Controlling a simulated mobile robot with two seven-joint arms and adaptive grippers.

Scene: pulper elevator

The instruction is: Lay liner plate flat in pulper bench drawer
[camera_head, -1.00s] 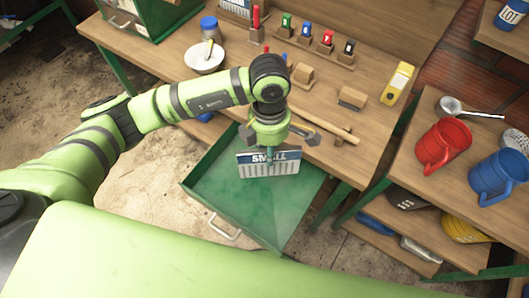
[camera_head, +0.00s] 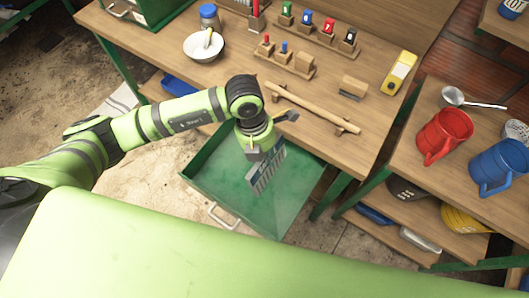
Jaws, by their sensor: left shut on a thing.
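The pulper bench drawer (camera_head: 285,205) is a green metal drawer with a pale handle, pulled out from under the wooden bench. My left gripper (camera_head: 262,153) is shut on the plate, above the drawer's inside. The fingertips are partly hidden by the gripper body. I cannot tell whether the plate's lower edge touches the drawer floor. My right gripper is not in view.
The wooden bench (camera_head: 225,70) holds a white bowl (camera_head: 204,45), several stamps (camera_head: 307,18), a wooden bar (camera_head: 310,107) and a yellow box (camera_head: 398,72). A side shelf at right carries a red mug (camera_head: 445,135) and a blue mug (camera_head: 497,167). The drawer looks otherwise empty.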

